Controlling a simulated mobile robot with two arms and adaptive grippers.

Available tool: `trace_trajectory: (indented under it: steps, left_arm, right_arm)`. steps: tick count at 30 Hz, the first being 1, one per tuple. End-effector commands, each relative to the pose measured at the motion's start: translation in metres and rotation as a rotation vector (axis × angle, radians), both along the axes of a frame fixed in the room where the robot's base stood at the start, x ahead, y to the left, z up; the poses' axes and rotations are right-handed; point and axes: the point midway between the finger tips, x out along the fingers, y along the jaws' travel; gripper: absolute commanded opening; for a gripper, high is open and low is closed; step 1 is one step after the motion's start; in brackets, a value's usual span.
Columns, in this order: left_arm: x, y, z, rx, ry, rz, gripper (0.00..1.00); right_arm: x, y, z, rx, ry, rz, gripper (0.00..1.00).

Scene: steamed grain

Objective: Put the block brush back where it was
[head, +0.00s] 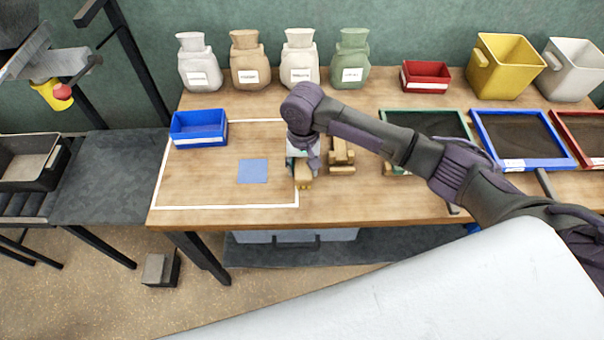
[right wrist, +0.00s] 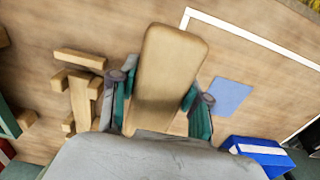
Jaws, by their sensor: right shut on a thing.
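My right gripper (head: 303,172) is shut on the block brush (head: 304,182), over the right side of the white-outlined area of the table. In the right wrist view the brush (right wrist: 168,70) is a long tan block with rounded ends, between the two fingers of the gripper (right wrist: 158,105). Its bristles are not visible, and I cannot tell whether it touches the table. A flat blue square (head: 253,171) lies to its left, inside the outline. It also shows in the right wrist view (right wrist: 231,97). My left gripper is not in view.
Small wooden pieces (head: 342,157) stand just right of the gripper. A blue bin (head: 199,129) is at the outline's back left. Green-framed (head: 462,143) and blue-framed trays (head: 564,161) lie to the right. Several sacks (head: 250,72) line the back. The table around the blue square is clear.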

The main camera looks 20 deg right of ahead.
Motion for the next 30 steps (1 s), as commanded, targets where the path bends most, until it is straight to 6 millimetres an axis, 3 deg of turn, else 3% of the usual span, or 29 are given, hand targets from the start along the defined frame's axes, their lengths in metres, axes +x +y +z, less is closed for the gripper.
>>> trace_trajectory:
  steps: [12,23,24,27,30]
  left_arm:
    - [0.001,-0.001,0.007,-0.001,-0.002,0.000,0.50]
    - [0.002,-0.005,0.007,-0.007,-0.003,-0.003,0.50]
    - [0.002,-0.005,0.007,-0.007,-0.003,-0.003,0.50]
    - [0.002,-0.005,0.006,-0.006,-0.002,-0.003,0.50]
    - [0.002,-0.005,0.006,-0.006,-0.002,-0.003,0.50]
  right_arm:
    - [-0.002,0.003,-0.042,-0.002,0.000,0.000,0.19]
    - [-0.002,0.003,-0.046,-0.001,0.000,0.000,0.19]
    - [-0.002,0.003,-0.046,-0.001,-0.001,0.000,0.53]
    - [-0.002,0.003,-0.046,-0.001,-0.001,0.000,0.70]
    - [-0.002,0.003,-0.046,-0.002,0.000,0.000,0.72]
